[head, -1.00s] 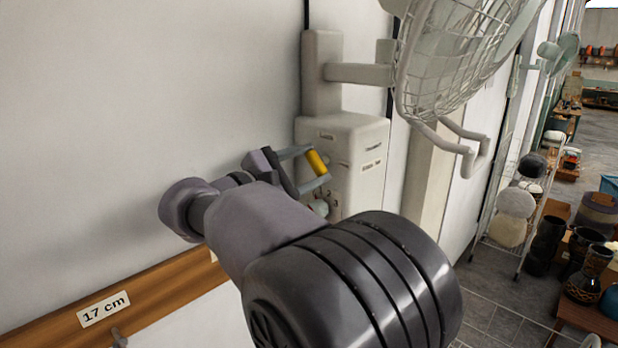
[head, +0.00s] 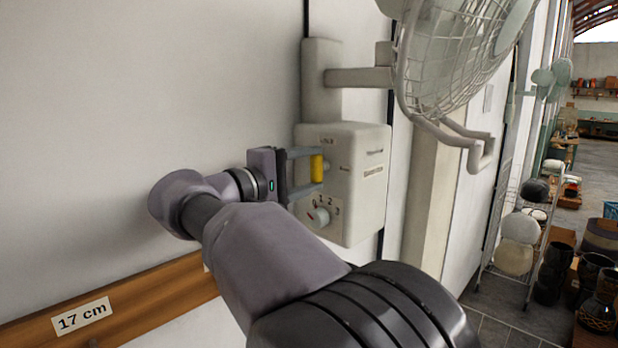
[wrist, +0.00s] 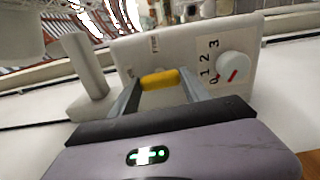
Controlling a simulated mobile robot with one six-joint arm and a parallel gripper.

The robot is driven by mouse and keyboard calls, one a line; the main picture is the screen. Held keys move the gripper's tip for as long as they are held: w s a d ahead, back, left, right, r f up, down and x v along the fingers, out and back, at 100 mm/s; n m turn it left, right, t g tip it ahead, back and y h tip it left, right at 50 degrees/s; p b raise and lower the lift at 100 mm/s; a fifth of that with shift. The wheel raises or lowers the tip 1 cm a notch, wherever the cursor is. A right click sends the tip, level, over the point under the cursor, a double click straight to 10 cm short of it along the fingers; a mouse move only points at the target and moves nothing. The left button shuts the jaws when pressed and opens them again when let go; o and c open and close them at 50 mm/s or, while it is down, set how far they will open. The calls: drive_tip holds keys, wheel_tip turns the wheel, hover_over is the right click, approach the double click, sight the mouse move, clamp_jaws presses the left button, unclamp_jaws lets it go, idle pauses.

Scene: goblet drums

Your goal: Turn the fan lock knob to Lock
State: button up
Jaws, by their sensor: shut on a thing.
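The fan lock knob (head: 317,168) is a yellow bar on the side of a pale control box (head: 359,205) on the wall. My gripper (head: 318,170) is shut on this yellow bar, one finger at each end. In the head view the bar stands nearly upright, below a small label (head: 327,140) that appears to read LOCK. In the wrist view the bar (wrist: 160,79) lies across between my fingers. My fingers hide its ends. A round white dial (head: 319,216) with a red mark and the numbers 0 to 3 sits below the knob.
The caged wall fan (head: 460,65) hangs on an arm above the box. A curved pale tube (head: 480,150) juts out to the right. A wooden rail (head: 130,305) with a 17 cm sign runs along the wall at lower left.

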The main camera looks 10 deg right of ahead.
drive_tip(key=shift+r+m, duration=0.1)
drive_tip(key=shift+m, duration=0.2)
idle(0.4)
drive_tip(key=o, duration=1.4)
drive_tip(key=shift+w+d, duration=0.1)
drive_tip(key=p+v, duration=0.1)
drive_tip(key=v, duration=1.6)
drive_tip(key=shift+a, duration=0.25)
